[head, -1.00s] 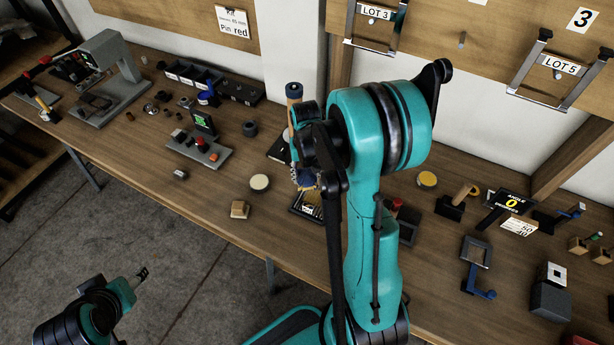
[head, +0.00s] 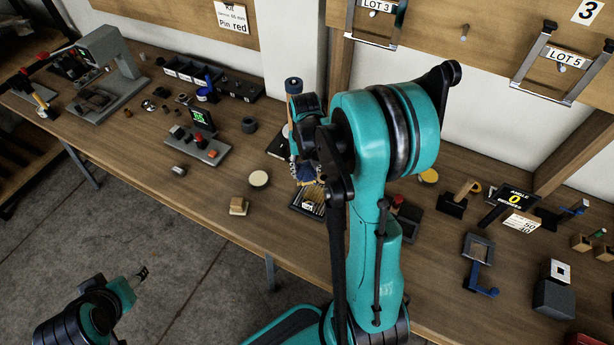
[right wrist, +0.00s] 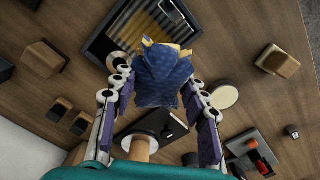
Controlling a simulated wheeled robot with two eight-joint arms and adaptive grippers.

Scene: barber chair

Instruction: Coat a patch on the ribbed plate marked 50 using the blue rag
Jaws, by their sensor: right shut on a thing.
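The blue rag (right wrist: 160,78), with yellowish corners, is held between the fingers of my right gripper (right wrist: 160,95) in the right wrist view. In the head view my right gripper (head: 306,168) and the rag are above the far part of the dark-framed ribbed plate (head: 297,205), partly covered by my arm. The plate also shows beyond the rag in the right wrist view (right wrist: 112,30). I cannot tell whether the rag touches it. A small pale label shows on the plate; its number is unreadable. My left gripper (head: 141,274) is over the floor, small and away from the bench.
A wooden block (head: 239,206) and a pale round disc (head: 259,178) lie left of the plate. A grey panel with a red button (head: 199,141) stands farther left. A dark tray (head: 408,218) is to the right. The bench front between them is clear.

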